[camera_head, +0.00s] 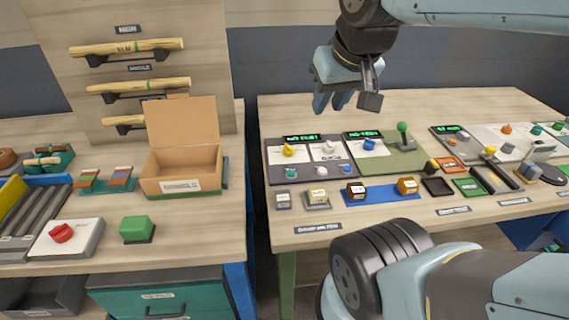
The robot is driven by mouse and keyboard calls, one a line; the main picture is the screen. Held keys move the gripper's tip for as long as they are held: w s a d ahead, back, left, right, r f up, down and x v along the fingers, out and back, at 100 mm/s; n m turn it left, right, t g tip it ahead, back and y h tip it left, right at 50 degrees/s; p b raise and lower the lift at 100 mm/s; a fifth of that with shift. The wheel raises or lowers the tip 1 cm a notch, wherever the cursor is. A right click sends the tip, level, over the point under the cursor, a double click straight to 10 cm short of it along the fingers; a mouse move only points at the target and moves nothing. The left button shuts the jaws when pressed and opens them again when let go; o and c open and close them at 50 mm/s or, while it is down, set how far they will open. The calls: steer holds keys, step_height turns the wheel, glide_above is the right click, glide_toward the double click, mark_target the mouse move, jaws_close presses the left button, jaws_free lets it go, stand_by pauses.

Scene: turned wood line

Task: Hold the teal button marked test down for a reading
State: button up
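My gripper (330,104) hangs above the far left part of the right bench, pointing down. A small teal button (291,173) sits at the front left of the left dark panel (308,178), below a yellow knob (289,150). Other teal knobs (537,130) stand at the far right of the bench. Labels on the buttons are too small to read, so I cannot tell which is marked test.
A white button (321,171) and a blue button (346,169) sit beside the teal one. A green-topped lever (402,128) rises to the right. Small blocks on a blue strip (381,195) line the front. An open cardboard box (182,170) stands on the left bench.

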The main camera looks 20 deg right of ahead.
jaws_close()
stand_by(1.2)
